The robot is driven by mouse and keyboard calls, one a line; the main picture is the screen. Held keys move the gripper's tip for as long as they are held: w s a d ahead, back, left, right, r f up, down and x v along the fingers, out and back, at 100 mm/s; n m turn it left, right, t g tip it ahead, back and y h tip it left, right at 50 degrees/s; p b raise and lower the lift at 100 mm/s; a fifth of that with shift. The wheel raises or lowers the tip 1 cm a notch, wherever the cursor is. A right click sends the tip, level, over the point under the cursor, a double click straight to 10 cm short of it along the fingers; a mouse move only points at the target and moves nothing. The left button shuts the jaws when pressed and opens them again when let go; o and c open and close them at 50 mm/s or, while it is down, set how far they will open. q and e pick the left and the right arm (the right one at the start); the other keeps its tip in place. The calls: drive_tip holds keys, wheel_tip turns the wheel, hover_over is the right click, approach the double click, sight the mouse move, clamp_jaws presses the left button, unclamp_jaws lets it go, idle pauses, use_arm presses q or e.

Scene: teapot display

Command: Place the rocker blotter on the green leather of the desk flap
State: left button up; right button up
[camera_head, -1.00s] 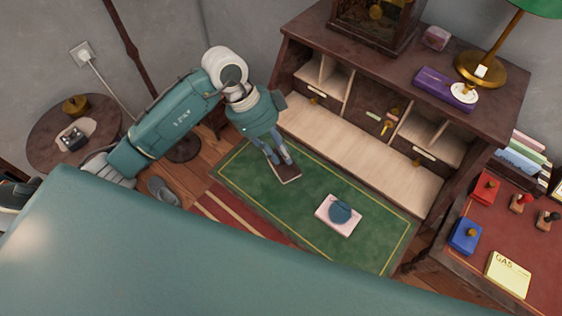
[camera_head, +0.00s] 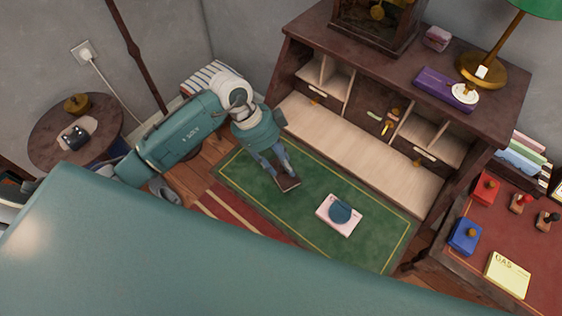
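The green leather of the desk flap (camera_head: 262,203) lies open in front of the desk, with a thin yellow border line. A dark brown, flat block, which looks like the rocker blotter (camera_head: 288,184), is at the fingertips of my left gripper (camera_head: 279,171), over the left part of the leather. The fingers come down on its top from above and appear closed on it; the grip point is hidden between them. I cannot tell whether its underside touches the leather. My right gripper is not in view.
A pale pink pad (camera_head: 326,217) with a round dark blue thing (camera_head: 340,211) on it occupies the flap's middle right. The desk's pigeonholes (camera_head: 324,78) rise behind. A red-topped table (camera_head: 500,237) with several items stands right. Green leather between blotter and pad is bare.

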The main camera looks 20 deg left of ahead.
use_arm(q)
drive_tip(key=shift+r, duration=0.1)
drive_tip(key=b+v, duration=0.1)
drive_tip(key=v, duration=1.1)
drive_tip(key=shift+b, duration=0.35)
